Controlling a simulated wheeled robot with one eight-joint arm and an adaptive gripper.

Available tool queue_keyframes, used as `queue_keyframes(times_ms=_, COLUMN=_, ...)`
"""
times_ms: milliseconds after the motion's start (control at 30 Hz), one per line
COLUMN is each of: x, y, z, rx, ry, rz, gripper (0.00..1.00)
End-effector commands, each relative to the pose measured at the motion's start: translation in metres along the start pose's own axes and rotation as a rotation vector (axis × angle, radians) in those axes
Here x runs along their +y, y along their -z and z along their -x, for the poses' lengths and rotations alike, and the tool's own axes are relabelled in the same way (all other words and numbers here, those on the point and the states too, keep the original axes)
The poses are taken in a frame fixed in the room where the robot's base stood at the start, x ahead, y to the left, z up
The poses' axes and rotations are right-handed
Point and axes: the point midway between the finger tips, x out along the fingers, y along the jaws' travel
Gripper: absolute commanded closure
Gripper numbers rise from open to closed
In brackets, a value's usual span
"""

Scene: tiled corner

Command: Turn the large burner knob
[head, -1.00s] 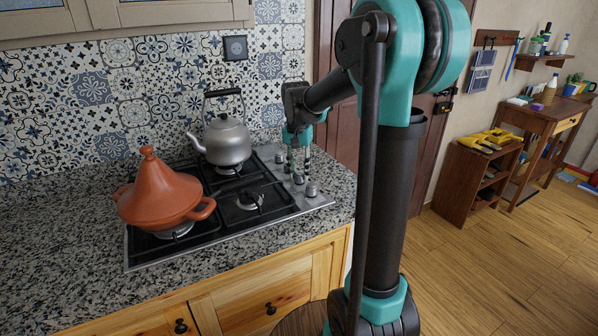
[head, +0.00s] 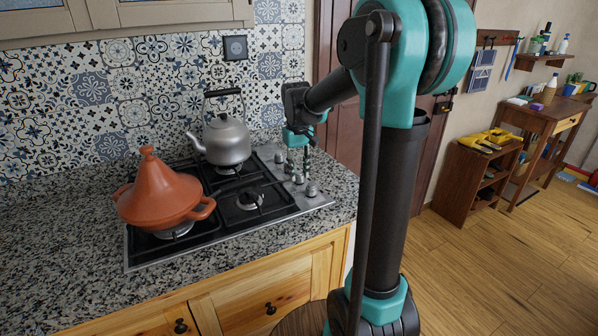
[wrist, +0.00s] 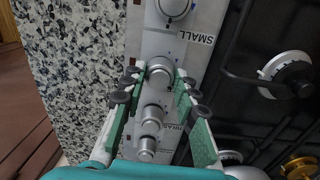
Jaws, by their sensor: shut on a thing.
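The cooktop's knob panel (wrist: 139,98) runs along the right end of the hob, with several silver knobs in a row. My gripper (wrist: 158,84) is over the panel, its two fingers on either side of one silver knob (wrist: 160,70) and shut on it. The knob's own label is hidden, so I cannot tell which burner it names. A knob further up (wrist: 173,7) has a "SMALL" label beside it. Two more knobs (wrist: 153,115) show between the fingers, nearer my palm. In the head view, my gripper (head: 299,173) points down at the panel.
An orange tagine (head: 160,190) and a grey kettle (head: 227,142) stand on the black burner grates (head: 270,205). A tiled wall is behind. The speckled counter (head: 333,180) right of the knob panel is clear.

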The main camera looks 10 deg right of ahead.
Motion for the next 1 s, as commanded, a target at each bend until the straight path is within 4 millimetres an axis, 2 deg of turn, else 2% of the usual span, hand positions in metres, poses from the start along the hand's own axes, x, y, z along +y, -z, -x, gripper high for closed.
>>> queue_keyframes(times_ms=567, x=0.0, y=0.0001, z=0.0001, rx=0.001, ry=0.0, rz=0.036, gripper=1.0)
queue_keyframes(times_ms=600, x=0.0, y=0.0001, z=0.0001, rx=0.001, ry=0.0, rz=0.036, gripper=0.7)
queue_keyframes(times_ms=700, x=0.0, y=0.0001, z=0.0001, rx=0.001, ry=0.0, rz=0.036, gripper=0.57)
queue_keyframes(times_ms=767, x=0.0, y=0.0001, z=0.0001, rx=0.001, ry=0.0, rz=0.036, gripper=0.5)
queue_keyframes(times_ms=1000, x=0.0, y=0.0, z=0.0001, rx=0.001, ry=0.0, rz=0.035, gripper=0.5)
